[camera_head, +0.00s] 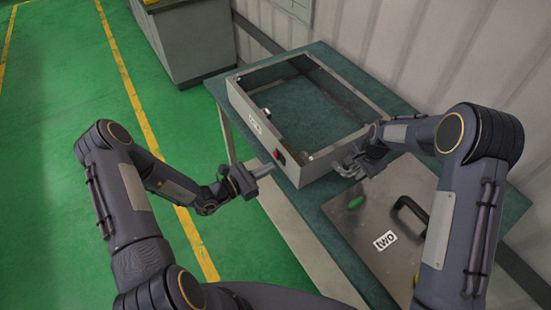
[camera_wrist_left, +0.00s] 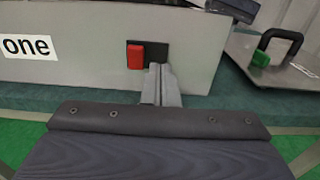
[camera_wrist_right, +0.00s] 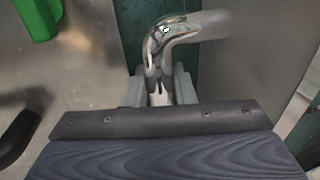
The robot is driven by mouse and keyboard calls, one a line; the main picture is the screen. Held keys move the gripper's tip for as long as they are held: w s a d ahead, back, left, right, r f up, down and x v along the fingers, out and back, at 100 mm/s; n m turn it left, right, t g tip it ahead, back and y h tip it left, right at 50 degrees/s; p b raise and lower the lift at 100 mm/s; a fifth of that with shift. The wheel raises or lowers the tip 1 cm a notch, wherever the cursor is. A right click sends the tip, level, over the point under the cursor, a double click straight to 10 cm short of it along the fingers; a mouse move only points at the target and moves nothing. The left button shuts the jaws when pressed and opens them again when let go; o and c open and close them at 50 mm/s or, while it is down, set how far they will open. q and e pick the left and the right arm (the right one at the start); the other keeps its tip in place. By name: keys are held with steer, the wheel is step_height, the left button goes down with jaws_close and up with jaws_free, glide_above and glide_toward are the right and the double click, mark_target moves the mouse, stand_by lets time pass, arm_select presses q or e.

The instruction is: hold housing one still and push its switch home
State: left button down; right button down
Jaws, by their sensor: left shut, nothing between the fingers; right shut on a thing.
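Housing one (camera_head: 231,99) is a grey open-topped frame on the green table, its label "one" also readable in the left wrist view (camera_wrist_left: 27,47). Its red switch (camera_head: 279,155) sits in a black plate on the front wall and shows larger in the left wrist view (camera_wrist_left: 135,57). My left gripper (camera_head: 267,168) is shut and empty, its fingertips (camera_wrist_left: 160,84) just right of and slightly below the switch; contact with the wall cannot be told. My right gripper (camera_head: 352,167) is shut on the bent chrome handle (camera_wrist_right: 165,40) at the housing's right side.
Housing two (camera_head: 374,263), a flat grey panel with a black handle (camera_head: 407,214) and green switch (camera_head: 356,202), lies at the table's near right. A corrugated wall (camera_head: 390,50) stands behind the green table (camera_head: 315,205). The floor (camera_head: 60,120) to the left is clear.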

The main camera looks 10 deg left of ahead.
arm_select(q)
steer(key=shift+v, duration=2.5)
arm_select(e)
steer(key=shift+a, duration=0.1)
steer(key=c, duration=1.1)
jaws_free()
